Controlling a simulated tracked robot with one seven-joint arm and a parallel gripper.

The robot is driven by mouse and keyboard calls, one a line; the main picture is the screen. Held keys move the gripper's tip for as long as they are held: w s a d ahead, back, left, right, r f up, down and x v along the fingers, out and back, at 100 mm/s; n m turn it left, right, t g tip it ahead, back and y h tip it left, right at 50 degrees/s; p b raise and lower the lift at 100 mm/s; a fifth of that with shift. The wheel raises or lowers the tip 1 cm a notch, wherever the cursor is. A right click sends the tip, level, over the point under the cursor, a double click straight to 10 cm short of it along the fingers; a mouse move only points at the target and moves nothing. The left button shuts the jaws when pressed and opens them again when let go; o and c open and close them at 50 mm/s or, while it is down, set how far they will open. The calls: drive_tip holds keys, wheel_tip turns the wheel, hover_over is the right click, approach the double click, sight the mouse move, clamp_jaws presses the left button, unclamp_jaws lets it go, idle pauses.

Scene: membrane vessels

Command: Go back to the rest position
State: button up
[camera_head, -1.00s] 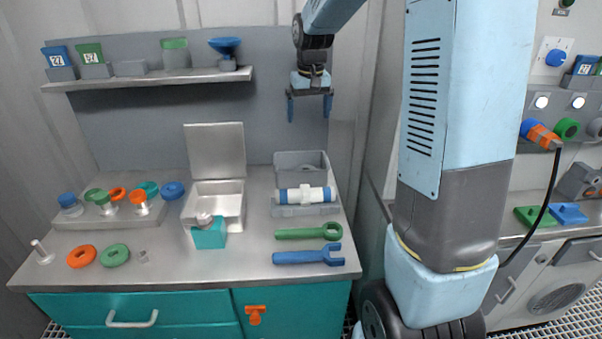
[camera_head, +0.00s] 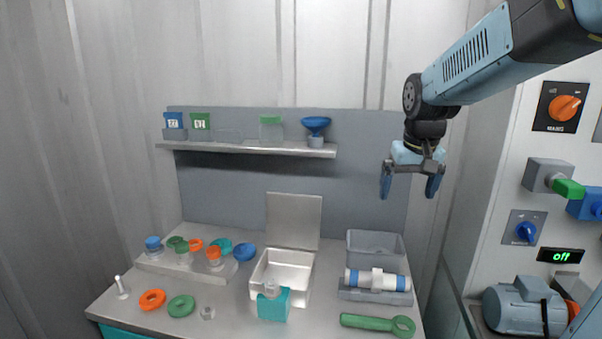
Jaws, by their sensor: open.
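My gripper (camera_head: 410,188) hangs from my arm at the upper right, its two blue fingers pointing down and spread apart. Nothing is between them. It is in the air, well above the grey bin (camera_head: 376,243) and the right side of the bench (camera_head: 233,303), touching nothing. My arm reaches in from the upper right corner.
A shelf (camera_head: 250,149) with a blue funnel (camera_head: 316,124) is left of my gripper. Below are an open metal box (camera_head: 284,268), a white and blue cylinder (camera_head: 377,281) and a green wrench (camera_head: 378,323). A panel with an orange knob (camera_head: 564,107) stands at right.

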drive_tip(key=s+t, duration=0.2)
drive_tip(key=s, duration=1.6)
drive_tip(key=shift+r+t, duration=0.2)
drive_tip(key=shift+t, duration=0.1)
